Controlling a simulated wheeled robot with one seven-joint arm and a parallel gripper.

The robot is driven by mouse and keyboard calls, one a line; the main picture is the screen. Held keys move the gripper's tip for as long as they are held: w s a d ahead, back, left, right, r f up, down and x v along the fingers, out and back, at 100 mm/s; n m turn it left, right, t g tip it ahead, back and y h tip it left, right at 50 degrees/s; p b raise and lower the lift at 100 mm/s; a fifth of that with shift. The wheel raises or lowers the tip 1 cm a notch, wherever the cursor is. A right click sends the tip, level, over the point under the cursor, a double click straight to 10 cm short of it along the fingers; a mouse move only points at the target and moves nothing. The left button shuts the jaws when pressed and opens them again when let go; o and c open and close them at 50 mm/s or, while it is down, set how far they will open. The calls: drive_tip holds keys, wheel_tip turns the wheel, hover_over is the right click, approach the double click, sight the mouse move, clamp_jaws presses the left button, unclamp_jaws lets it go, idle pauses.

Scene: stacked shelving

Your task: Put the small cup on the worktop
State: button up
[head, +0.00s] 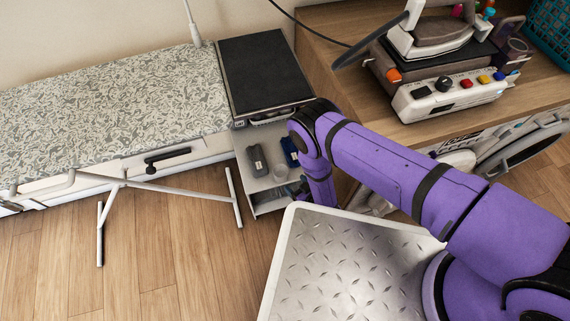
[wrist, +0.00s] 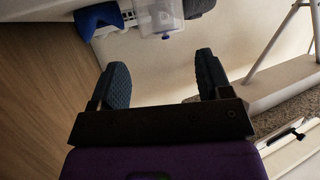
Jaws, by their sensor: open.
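A small clear, pale object that may be the small cup (head: 281,172) stands on the low open shelf (head: 262,195) under the black-topped unit, partly hidden by my arm. In the wrist view a translucent object with a blue spot (wrist: 166,20) is at the top; I cannot tell if it is the same thing. My gripper (wrist: 162,68) is open, with nothing between its two dark fingers, apart from that object. A grey-patterned worktop (head: 110,105) lies at the left; a wooden top (head: 330,60) is at the right.
A grey object (head: 258,160) and a dark blue object (head: 290,152) share the low shelf. The black top (head: 265,70) above is clear. An iron-like appliance (head: 450,95) stands on the wooden top. A white folding leg frame (head: 120,185) stands on the floor at the left.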

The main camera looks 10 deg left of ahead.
sight(276, 168)
drive_tip(key=x, duration=1)
drive_tip(key=shift+w+a+r, duration=0.15)
drive_tip(key=shift+a+r, duration=0.1)
drive_tip(key=shift+a, duration=0.05)
drive_tip(key=shift+c, duration=0.3)
drive_tip(key=c, duration=0.6)
drive_tip(key=shift+r, duration=0.15)
